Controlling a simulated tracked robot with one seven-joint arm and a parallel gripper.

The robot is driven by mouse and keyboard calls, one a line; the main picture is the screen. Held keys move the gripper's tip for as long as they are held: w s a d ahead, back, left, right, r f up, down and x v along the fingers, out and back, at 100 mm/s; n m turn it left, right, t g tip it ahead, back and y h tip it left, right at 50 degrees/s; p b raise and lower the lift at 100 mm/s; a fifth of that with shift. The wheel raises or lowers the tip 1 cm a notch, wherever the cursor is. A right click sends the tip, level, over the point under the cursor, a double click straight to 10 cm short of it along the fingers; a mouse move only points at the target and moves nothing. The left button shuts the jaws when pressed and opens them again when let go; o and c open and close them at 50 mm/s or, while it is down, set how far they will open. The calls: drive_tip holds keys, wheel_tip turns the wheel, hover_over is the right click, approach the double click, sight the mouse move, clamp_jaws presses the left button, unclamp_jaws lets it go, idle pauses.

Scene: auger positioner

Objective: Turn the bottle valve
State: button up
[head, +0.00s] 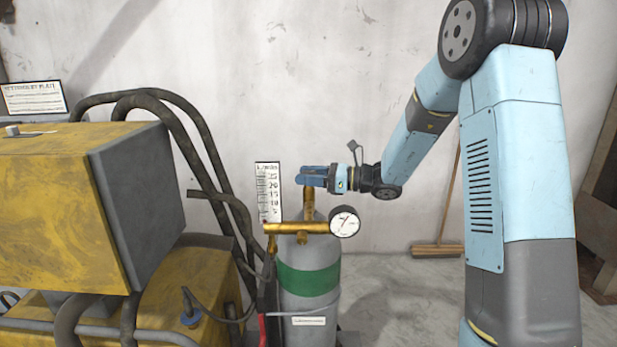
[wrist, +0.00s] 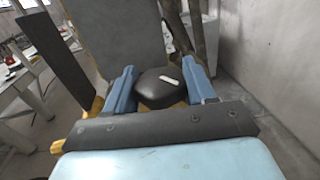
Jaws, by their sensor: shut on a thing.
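The gas bottle (head: 308,305) is a grey cylinder with a green band, standing upright in the head view. A brass valve (head: 307,205) rises from its top, with a gauge (head: 345,221) to the right. My gripper (head: 311,177) reaches in from the right at the top of the valve. In the wrist view, a dark rounded valve knob (wrist: 158,92) with a white mark sits between the two blue fingers of my gripper (wrist: 160,74), which is shut on it. In the head view the fingers hide the knob.
A yellow machine (head: 70,200) with dark hoses (head: 205,130) stands left of the bottle. A white flow scale (head: 268,192) stands upright just behind the brass fitting. A broom (head: 437,249) leans on the back wall.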

drive_tip(key=o, duration=0.8)
drive_tip(key=shift+w+r, duration=0.25)
drive_tip(key=shift+r, duration=0.05)
drive_tip(key=shift+o, duration=0.9)
drive_tip(key=shift+s, duration=0.2)
drive_tip(key=shift+f, duration=0.1)
drive_tip(key=shift+d, duration=0.1)
drive_tip(key=v, duration=1.3)
drive_tip(key=shift+d, duration=0.35)
drive_tip(key=shift+f, duration=0.1)
